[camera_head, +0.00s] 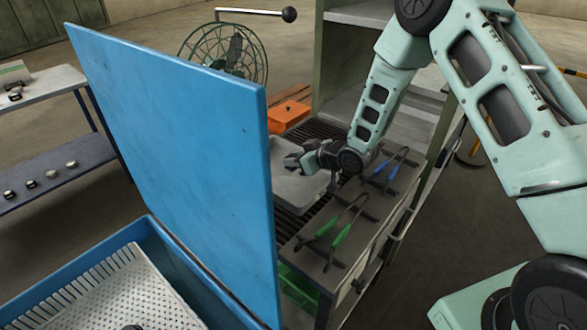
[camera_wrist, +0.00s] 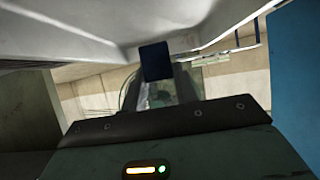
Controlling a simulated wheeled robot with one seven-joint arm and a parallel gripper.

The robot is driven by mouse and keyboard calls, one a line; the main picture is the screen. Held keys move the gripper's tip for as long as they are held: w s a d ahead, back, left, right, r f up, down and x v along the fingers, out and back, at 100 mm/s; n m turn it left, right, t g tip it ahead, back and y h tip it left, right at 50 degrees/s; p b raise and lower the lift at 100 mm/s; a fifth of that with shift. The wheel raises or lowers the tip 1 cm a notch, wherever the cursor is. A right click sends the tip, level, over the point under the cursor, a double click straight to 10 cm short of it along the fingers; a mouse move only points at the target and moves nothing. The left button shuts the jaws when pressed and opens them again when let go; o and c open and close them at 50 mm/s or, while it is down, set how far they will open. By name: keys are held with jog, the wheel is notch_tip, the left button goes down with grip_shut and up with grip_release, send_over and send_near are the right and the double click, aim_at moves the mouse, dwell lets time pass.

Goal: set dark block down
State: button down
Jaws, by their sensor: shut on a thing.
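My gripper (camera_head: 296,160) is over the grey tray (camera_head: 292,200) on the slatted bench top, reaching in from the right. In the wrist view, a dark navy block (camera_wrist: 155,62) sits at the far end of my gripper (camera_wrist: 158,85), which is shut on it. A pale grey surface fills the top of the wrist view close to the block; I cannot tell whether the block touches it. In the head view, the block is too small and dark to make out apart from the fingers.
A tall blue panel (camera_head: 180,150) stands just left of the tray. Green-handled tongs (camera_head: 338,238) and blue-handled tongs (camera_head: 388,170) lie on the bench's right side. An orange box (camera_head: 288,115) and a green fan (camera_head: 228,55) are behind. A perforated tray (camera_head: 125,295) lies lower left.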

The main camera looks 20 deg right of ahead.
jog(key=shift+f+p, duration=0.4)
jog(key=shift+f, duration=1.7)
jog(key=shift+f, duration=0.2)
jog(key=c, duration=1.1)
grip_release()
jog(key=shift+r, duration=0.1)
